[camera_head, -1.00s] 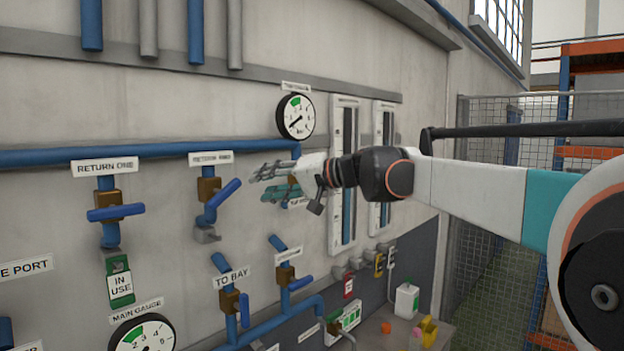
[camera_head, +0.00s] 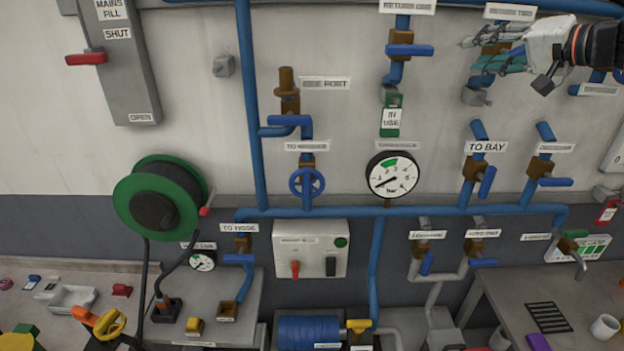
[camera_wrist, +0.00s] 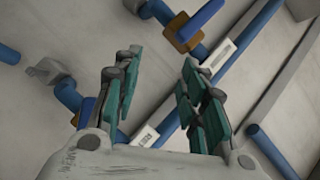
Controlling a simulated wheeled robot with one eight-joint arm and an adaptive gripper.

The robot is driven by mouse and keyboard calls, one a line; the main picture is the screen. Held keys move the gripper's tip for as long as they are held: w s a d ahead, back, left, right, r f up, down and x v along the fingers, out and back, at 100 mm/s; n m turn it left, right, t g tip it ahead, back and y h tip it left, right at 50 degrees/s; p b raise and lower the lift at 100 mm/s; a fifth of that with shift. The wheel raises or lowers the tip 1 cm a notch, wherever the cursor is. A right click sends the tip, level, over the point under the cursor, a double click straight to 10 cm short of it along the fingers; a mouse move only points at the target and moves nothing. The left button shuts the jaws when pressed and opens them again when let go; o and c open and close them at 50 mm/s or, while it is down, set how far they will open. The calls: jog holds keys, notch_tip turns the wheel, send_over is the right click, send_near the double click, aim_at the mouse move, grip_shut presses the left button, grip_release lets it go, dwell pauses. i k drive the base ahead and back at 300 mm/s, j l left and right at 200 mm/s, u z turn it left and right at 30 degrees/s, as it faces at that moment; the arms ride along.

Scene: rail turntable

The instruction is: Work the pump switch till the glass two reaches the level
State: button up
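The pump switch box (camera_head: 309,251) is a pale wall box at the lower middle of the head view. It has a red switch lever (camera_head: 295,269), a dark plate and a green round lamp. My gripper (camera_head: 482,52) is at the upper right of the head view, in front of the upper valves and far from the box. In the wrist view my gripper (camera_wrist: 158,85) has its two teal fingers apart with nothing between them. The glasses are not in the head view now.
The main gauge (camera_head: 392,174) sits mid-wall with its needle low. A green "in use" tag (camera_head: 391,115) hangs under the return one valve (camera_head: 408,50). A hose reel (camera_head: 160,198) stands out at left. A bench (camera_head: 530,300) is at lower right.

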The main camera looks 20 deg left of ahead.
aim_at(330, 263)
jog(key=u, duration=1)
